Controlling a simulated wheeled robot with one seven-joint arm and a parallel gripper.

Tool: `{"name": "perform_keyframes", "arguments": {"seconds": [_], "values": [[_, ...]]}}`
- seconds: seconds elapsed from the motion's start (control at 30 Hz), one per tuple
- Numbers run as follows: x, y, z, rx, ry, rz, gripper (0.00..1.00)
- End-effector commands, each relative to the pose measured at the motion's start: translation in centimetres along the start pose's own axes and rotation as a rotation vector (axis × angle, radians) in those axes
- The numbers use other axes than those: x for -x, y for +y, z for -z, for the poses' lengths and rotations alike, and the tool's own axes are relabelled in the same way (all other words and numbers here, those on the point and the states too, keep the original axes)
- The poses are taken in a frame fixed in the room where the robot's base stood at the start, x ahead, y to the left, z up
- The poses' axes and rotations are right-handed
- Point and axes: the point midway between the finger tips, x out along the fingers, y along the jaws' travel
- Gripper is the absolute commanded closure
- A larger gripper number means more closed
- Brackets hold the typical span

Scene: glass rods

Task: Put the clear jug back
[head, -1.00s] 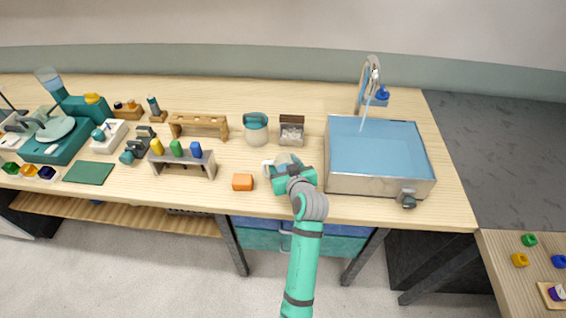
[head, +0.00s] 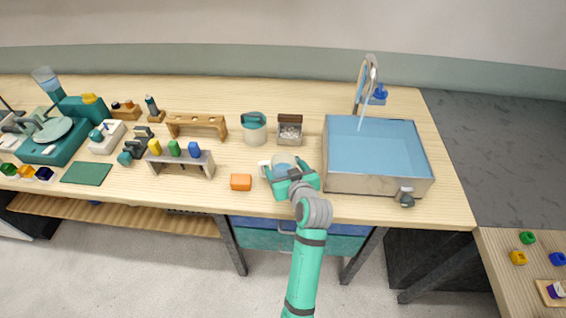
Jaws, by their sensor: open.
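A clear, bluish vessel, which looks like the clear jug (head: 281,165), stands near the front of the wooden bench, left of the sink. A pale part shows at its left side. My gripper (head: 284,170) is open at the jug, with its teal fingers spread on the near side. The gripper hides the jug's lower part. I cannot tell whether the fingers touch it.
A metal sink (head: 328,175) with blue water and a running tap (head: 369,75) stands close right. An orange block (head: 241,182) lies just left. Behind are a teal-topped container (head: 254,130) and a small open box (head: 290,130). Racks (head: 197,125) stand further left.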

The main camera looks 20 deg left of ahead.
Motion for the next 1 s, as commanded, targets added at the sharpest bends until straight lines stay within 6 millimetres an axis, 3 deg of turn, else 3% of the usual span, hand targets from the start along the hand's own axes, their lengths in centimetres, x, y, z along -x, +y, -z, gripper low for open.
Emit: {"name": "perform_keyframes", "arguments": {"seconds": [0.2, 0.43, 0.63, 1.0], "values": [[4.7, 0.3, 0.0, -0.001, 0.002, -0.007, 0.27], [8.0, 0.3, 0.0, -0.001, 0.001, -0.006, 0.27], [9.0, 0.3, 0.0, -0.001, 0.000, -0.005, 0.27], [9.0, 0.3, 0.0, -0.001, 0.000, -0.005, 0.27]]}}
